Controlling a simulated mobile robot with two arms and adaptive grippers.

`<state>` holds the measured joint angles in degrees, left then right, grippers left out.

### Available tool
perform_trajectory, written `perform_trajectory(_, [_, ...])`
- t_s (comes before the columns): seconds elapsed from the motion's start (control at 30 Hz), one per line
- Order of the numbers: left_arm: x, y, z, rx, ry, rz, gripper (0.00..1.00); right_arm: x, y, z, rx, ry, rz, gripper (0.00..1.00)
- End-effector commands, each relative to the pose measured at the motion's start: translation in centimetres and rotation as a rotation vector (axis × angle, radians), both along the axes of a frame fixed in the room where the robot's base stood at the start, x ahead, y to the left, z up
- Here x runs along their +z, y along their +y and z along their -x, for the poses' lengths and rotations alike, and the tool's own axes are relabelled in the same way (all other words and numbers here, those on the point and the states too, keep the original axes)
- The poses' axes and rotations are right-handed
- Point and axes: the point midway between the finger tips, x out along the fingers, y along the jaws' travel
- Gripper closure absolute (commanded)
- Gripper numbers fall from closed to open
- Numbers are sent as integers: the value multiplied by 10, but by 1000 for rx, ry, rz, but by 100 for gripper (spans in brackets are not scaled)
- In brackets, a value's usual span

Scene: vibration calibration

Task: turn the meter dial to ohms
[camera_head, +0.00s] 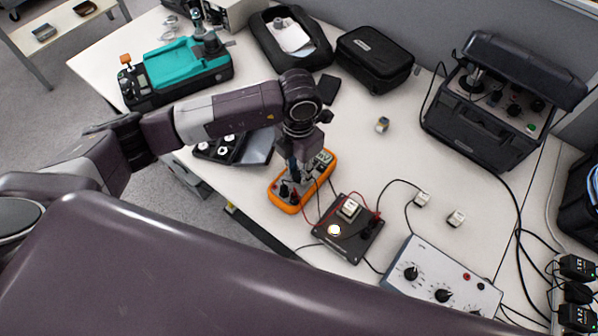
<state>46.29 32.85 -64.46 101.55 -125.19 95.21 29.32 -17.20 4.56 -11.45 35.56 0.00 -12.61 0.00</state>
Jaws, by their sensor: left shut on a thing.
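An orange-edged meter (279,203) lies on the white table at the middle of the head view. Its small display (324,157) shows at its far end, and its dial is hidden under my gripper. My left gripper (295,175) comes down from above onto the meter's face and is shut on the dial, as far as its place shows. Dark plugs sit at the meter's near end. My right gripper is not in view.
A black board (349,243) with a lit round part and red leads stands just right of the meter. A grey control box (440,280) is at the front right. A black instrument case (470,128) stands at the back right.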

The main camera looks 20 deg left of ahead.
Motion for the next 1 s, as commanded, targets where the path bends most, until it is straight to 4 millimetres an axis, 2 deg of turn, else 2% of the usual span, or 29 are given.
perform_trajectory(0.03, [-3, 0, -2, -36, -5, 1, 99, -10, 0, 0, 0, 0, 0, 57])
perform_trajectory(0.1, [-4, 0, -2, -93, -5, 1, 99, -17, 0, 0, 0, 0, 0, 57])
perform_trajectory(0.5, [-3, 0, -1, -388, -4, 0, 99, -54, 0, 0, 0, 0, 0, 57])
perform_trajectory(0.73, [-1, 0, -1, -487, -3, 1, 99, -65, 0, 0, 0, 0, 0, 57])
perform_trajectory(1.0, [1, 0, -1, -528, -3, 2, 99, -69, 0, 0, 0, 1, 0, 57])
